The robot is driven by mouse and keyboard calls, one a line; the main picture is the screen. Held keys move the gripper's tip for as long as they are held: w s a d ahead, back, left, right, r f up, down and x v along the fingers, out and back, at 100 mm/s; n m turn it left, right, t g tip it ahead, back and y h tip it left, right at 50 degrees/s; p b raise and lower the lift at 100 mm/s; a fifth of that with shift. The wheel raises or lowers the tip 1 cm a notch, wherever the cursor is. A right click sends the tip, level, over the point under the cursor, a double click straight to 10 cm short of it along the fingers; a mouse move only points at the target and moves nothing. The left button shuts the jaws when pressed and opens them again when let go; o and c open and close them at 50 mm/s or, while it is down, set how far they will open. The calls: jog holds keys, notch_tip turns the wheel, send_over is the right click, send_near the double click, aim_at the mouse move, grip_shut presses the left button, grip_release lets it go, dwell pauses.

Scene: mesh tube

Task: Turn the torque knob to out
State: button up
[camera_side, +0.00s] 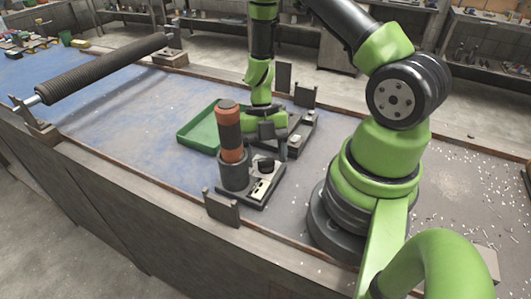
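A small dark device (265,188) stands on the bench in the middle of the picture, with a light panel on its top. A round black knob (266,165) sits on this device and is probably the torque knob; any marks on it are too small to read. My gripper (281,152) is just behind and to the right of the knob, low over the bench. I cannot tell whether it touches the knob, and its fingers are too small and partly hidden to show whether they are open or shut.
An orange and black upright tool (230,130) stands in a dark holder (234,172) left of the knob. A green tray (198,130) lies behind it. A dark bracket (221,207) stands at the front edge. A long ribbed roller (105,68) spans the left.

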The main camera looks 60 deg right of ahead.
jog(key=v, duration=1)
